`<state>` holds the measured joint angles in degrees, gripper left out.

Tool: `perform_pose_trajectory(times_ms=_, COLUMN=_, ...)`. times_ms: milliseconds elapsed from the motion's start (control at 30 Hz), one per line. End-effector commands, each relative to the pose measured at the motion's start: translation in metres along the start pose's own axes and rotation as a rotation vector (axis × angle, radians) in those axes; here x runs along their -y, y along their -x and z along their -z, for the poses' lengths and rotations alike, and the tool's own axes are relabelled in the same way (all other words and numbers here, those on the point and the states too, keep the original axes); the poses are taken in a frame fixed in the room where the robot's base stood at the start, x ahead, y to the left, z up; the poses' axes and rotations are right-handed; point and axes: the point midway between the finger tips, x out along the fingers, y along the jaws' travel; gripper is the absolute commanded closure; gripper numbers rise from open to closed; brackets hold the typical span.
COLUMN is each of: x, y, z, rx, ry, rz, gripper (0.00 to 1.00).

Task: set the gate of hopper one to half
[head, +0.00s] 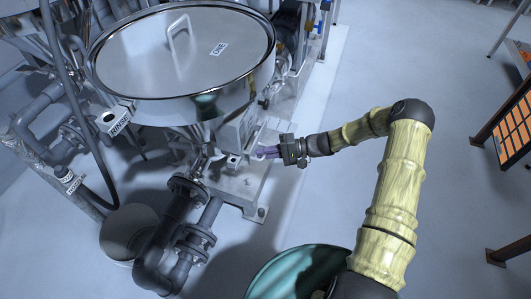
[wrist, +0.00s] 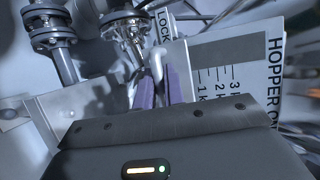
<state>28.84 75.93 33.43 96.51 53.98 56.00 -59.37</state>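Hopper one (head: 180,60) is a large round steel vessel with a shiny lid marked "ONE" in the head view. My gripper (head: 268,152) is at its lower right side, by the outlet. In the wrist view, the two purple fingers of my gripper (wrist: 160,90) stand close together around a bent silver handle (wrist: 157,62), which appears to fill the gap between them. A plate marked "HOPPER ON…" (wrist: 274,75) stands to the right, with a scale of several lines. A "LOCK" label (wrist: 163,28) is above the handle. The gate's position is not clear.
Dark flanged pipes (head: 180,225) run below and in front of the hopper. A teal drum (head: 300,270) stands at the front under my arm. A rack with orange panels (head: 515,130) is at the right. The floor between is clear.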

Motion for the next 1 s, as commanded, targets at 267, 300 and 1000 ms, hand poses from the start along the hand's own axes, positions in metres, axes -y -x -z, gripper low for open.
perform_pose_trajectory(times_ms=267, x=-0.002, y=0.012, z=-0.003, rx=-0.006, ry=-0.002, rz=0.0, gripper=1.0)
perform_pose_trajectory(times_ms=300, x=-0.002, y=0.018, z=-0.005, rx=-0.006, ry=-0.002, rz=-0.001, gripper=1.0)
perform_pose_trajectory(times_ms=1000, x=-0.008, y=0.037, z=-0.014, rx=-0.004, ry=0.0, rz=-0.001, gripper=0.81)
